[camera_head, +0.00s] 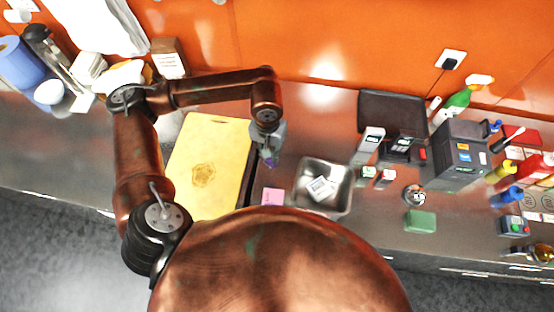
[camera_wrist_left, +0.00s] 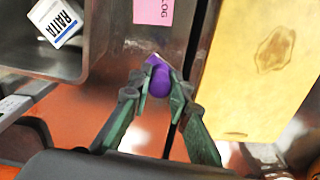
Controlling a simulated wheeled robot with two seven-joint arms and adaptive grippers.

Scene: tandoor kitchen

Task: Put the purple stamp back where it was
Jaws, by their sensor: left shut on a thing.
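My left gripper (camera_head: 269,152) is in the head view, just right of the yellow cutting board. In the left wrist view its green fingers (camera_wrist_left: 158,92) are shut on the purple stamp (camera_wrist_left: 159,80). Only a small bit of purple (camera_head: 270,163) shows at the fingertips in the head view. A pink note with dark lettering (camera_head: 272,197) lies on the steel counter close by, and it also shows at the top of the left wrist view (camera_wrist_left: 153,12). I cannot tell whether the stamp touches the counter. My right gripper is not in view.
A steel tray (camera_head: 343,205) holding a white packet labelled RAITA (camera_wrist_left: 56,20) stands right of the note. The yellow board (camera_head: 222,143) lies left. Several devices, including a dark box (camera_head: 462,152), and a green block (camera_head: 420,221) stand farther right. An orange wall (camera_head: 345,40) rises behind.

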